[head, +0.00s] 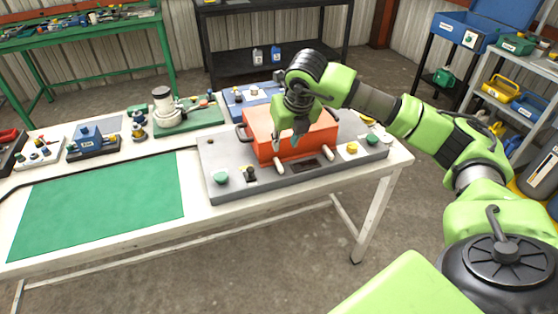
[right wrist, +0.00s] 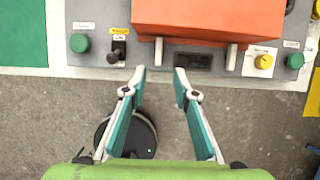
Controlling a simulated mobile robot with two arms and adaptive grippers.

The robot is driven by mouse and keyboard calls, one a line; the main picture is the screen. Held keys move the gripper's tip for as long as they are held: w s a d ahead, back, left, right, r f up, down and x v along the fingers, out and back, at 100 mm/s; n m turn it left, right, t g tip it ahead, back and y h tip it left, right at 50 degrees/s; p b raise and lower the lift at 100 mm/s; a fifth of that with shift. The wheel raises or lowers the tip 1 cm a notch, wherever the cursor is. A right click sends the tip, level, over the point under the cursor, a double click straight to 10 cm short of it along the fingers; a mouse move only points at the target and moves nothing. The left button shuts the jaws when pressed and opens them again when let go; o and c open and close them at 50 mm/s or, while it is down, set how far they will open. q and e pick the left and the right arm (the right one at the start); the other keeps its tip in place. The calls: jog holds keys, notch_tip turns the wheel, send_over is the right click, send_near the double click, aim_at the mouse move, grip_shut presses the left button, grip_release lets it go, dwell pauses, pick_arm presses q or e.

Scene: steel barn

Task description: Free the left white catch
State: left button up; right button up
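The left white catch (head: 279,166) is a short pale peg at the front of the orange box (head: 262,131); it also shows in the right wrist view (right wrist: 158,50). A similar right catch (head: 328,153) stands at the other side of the box front, also in the right wrist view (right wrist: 231,57). My right gripper (head: 288,143) is over the box front in the head view. In the right wrist view its teal fingers (right wrist: 160,73) are apart, with nothing between them, and their tips lie just below the left catch in the picture. My left gripper is out of view.
The grey panel (head: 222,194) under the box carries a green button (right wrist: 79,43), a black toggle switch (right wrist: 116,51) and a yellow knob (right wrist: 264,62). A green mat (head: 100,205) lies clear at left. Several small devices stand along the table's back.

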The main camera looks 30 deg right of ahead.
aim_at(279, 163)
jog(key=p+x, duration=0.2)
jog(key=x, duration=1)
jog(key=shift+a+f, duration=0.1)
jog(key=shift+f, duration=0.05)
grip_shut()
